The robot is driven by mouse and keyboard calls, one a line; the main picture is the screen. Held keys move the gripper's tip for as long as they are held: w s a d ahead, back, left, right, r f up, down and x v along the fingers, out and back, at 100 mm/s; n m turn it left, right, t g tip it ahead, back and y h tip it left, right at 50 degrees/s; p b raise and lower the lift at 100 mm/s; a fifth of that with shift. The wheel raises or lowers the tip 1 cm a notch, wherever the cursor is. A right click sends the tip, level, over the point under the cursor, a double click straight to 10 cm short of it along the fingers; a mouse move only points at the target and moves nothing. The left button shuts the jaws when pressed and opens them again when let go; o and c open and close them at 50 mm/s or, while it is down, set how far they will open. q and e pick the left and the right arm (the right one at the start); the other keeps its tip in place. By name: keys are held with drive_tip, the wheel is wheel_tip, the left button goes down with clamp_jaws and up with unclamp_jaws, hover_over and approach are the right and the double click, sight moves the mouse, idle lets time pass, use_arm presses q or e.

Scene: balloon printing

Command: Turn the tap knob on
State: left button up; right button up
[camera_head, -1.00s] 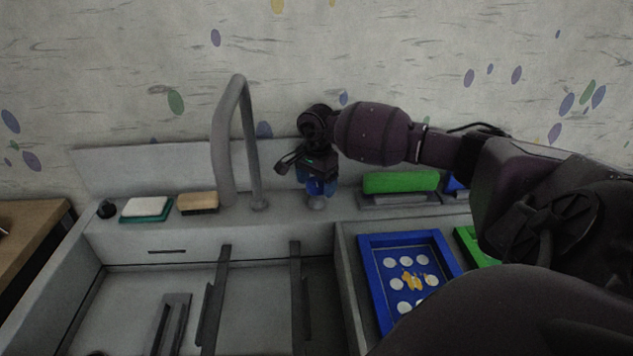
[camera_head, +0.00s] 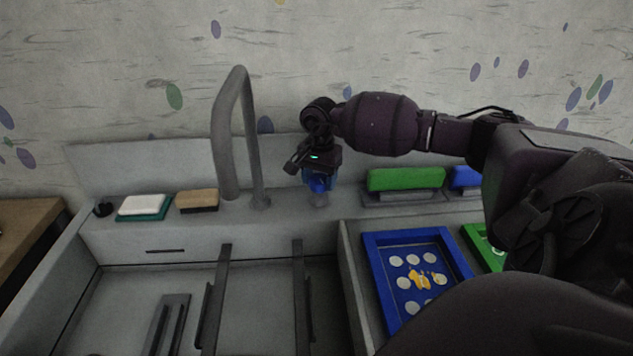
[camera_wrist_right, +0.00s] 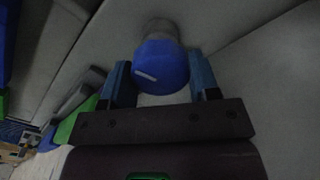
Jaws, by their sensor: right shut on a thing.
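The blue tap knob (camera_wrist_right: 162,66) with a short white mark stands on a grey base on the sink's back ledge. In the head view the knob (camera_head: 319,184) is partly hidden by my right gripper. My right gripper (camera_head: 320,178) comes down over the knob from above. In the right wrist view its two blue fingers (camera_wrist_right: 162,78) are on either side of the knob, shut on it. The grey faucet spout (camera_head: 237,130) stands to the left of the knob. No water shows. My left gripper is not in view.
A white and green sponge (camera_head: 145,207) and a tan block (camera_head: 198,200) lie left of the faucet. A green block (camera_head: 405,179) sits right of the knob. A blue framed screen (camera_head: 373,252) lies at the lower right. The sink basin (camera_head: 262,290) holds dark bars.

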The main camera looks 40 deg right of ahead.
drive_tip(key=n+b, duration=0.2)
drive_tip(key=n, duration=0.1)
drive_tip(key=shift+f+n, duration=0.3)
drive_tip(key=n+b, duration=0.2)
drive_tip(key=shift+n, duration=0.4)
drive_tip(key=n+b, duration=0.1)
drive_tip(key=n, duration=0.2)
drive_tip(key=shift+n, duration=0.3)
drive_tip(key=shift+r+n+b, duration=0.15)
drive_tip(key=shift+n+b, duration=0.45)
drive_tip(key=shift+n, duration=0.6)
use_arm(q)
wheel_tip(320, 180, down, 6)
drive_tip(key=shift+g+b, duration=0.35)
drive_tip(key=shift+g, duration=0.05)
use_arm(e)
drive_tip(key=shift+r+n, duration=0.15)
drive_tip(key=shift+n, duration=1.25)
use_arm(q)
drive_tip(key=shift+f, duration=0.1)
use_arm(e)
drive_tip(key=o, duration=0.9)
